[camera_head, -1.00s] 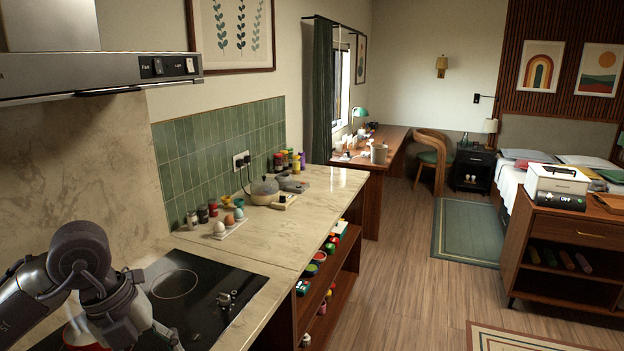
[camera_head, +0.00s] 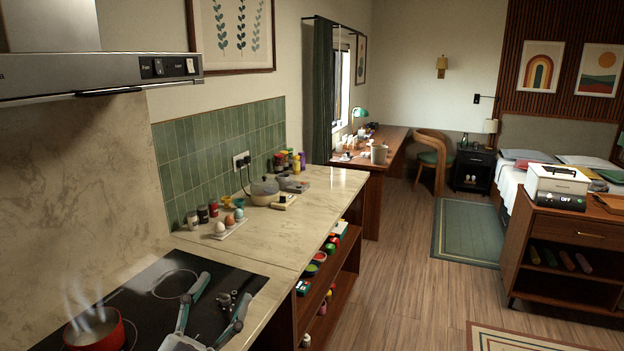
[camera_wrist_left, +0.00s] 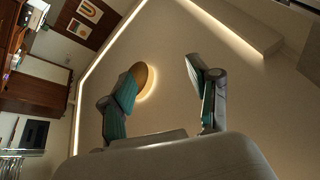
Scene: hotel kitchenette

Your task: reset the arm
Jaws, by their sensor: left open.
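My left gripper (camera_head: 224,284) stands at the bottom of the head view, in front of the black cooktop (camera_head: 150,300), with its two fingers spread and pointing up. Nothing is between them. In the left wrist view the same gripper (camera_wrist_left: 162,85) is open and empty, with teal finger pads, and the camera looks up at the ceiling. The rest of the left arm is below the head view's edge. My right gripper is not in view.
A steaming red pot (camera_head: 95,332) is on the cooktop, left of my gripper. Eggs in a white holder (camera_head: 229,228) and jars line the marble counter (camera_head: 262,240). A range hood (camera_head: 100,72) hangs above. Open wooden floor (camera_head: 405,270) lies to the right.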

